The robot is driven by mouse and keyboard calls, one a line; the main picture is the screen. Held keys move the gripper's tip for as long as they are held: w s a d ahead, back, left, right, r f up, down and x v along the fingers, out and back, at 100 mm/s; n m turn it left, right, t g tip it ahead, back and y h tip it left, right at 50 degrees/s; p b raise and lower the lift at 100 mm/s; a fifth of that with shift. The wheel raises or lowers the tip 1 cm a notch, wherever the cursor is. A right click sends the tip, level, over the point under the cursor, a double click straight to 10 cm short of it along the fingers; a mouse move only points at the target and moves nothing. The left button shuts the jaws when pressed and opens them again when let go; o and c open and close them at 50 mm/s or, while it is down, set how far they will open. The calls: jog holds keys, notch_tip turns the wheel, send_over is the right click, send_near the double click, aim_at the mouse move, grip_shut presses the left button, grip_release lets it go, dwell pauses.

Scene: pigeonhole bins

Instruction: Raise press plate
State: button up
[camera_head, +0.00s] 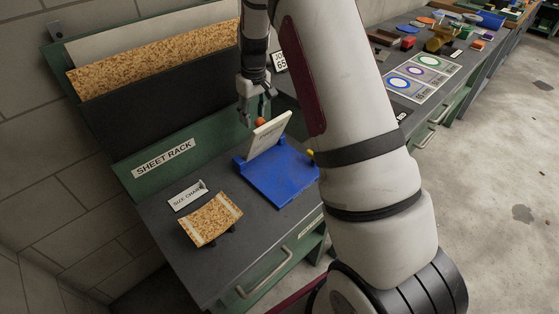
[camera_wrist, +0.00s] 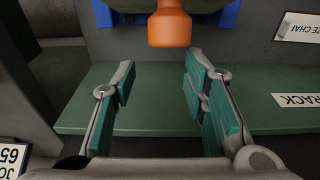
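The cream press plate (camera_head: 268,135) stands raised and steeply tilted at the far edge of its blue base (camera_head: 284,178) on the grey bench. An orange knob (camera_head: 260,121) sits on the plate's far side; in the wrist view this knob (camera_wrist: 170,26) is at the top, just beyond my fingertips. My gripper (camera_head: 256,112) is behind the plate, close to the knob. In the wrist view my gripper (camera_wrist: 160,78) is open with nothing between its teal-padded fingers. The wrist view shows only small parts of the blue base (camera_wrist: 228,14).
A cork piece (camera_head: 210,220) and a size chart sign (camera_head: 187,196) lie left of the base. The green sheet rack (camera_head: 160,160) with tall sheets stands close behind my gripper. My arm covers the bench's middle. Coloured items and a ringed mat (camera_head: 421,76) lie farther right.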

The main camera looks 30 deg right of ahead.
jog(key=shift+a, duration=0.15)
jog(key=shift+r, duration=0.1)
jog(key=r+p, duration=0.1)
jog(key=r, duration=0.3)
jog(key=r+p, duration=0.1)
jog(key=shift+s+a+r+p, duration=0.15)
jog(key=shift+s+r+p, duration=0.2)
jog(key=shift+s+r, duration=0.05)
